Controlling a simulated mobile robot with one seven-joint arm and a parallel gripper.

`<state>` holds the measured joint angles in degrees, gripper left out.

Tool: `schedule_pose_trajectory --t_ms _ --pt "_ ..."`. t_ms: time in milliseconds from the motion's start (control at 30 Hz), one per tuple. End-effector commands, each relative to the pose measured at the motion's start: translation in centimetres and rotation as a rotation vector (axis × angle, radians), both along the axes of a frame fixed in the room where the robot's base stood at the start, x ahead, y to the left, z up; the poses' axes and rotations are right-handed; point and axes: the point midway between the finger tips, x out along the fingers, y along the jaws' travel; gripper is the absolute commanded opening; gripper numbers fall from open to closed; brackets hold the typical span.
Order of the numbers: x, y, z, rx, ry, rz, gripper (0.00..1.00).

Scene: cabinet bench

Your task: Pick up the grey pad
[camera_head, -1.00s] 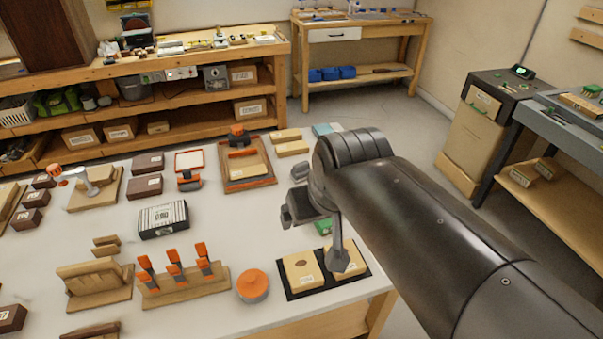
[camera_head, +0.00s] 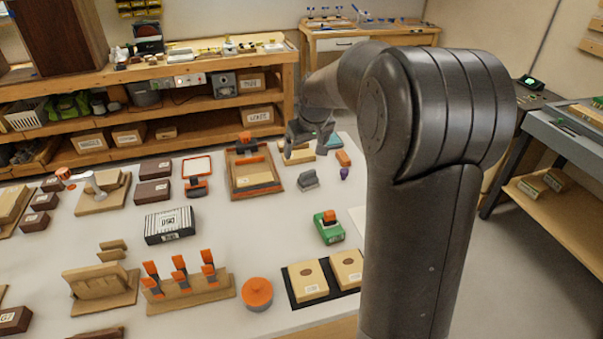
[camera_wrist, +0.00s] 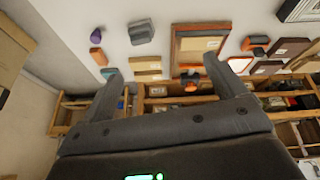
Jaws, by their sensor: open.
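A small grey block-like piece with a raised top (camera_head: 308,180), the thing that best fits the grey pad, lies on the white bench right of the framed wooden tray. It also shows near the top of the wrist view (camera_wrist: 141,31), apart from the fingers. My gripper (camera_head: 309,138) is above the back edge of the bench, beyond the grey piece in the head view. In the wrist view my gripper (camera_wrist: 162,68) has its fingers wide apart with nothing between them.
A purple piece (camera_head: 344,173) and an orange block (camera_head: 343,158) lie close right of the grey piece. The framed tray (camera_head: 254,174) is on its left. Tan blocks (camera_head: 298,157) and a teal pad (camera_wrist: 108,73) lie behind. A green-and-orange item (camera_head: 328,227) stands nearer.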

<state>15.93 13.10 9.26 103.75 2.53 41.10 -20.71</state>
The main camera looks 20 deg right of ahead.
Motion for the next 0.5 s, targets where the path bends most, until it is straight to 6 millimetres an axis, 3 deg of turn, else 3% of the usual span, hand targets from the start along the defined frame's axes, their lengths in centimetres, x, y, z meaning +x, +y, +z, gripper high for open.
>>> schedule_pose_trajectory --t_ms 200,500 --pt "6.0 -3.0 -5.8 0.027 0.014 0.022 0.89" --pt "10.8 -6.2 -11.8 0.058 0.011 0.039 0.89"
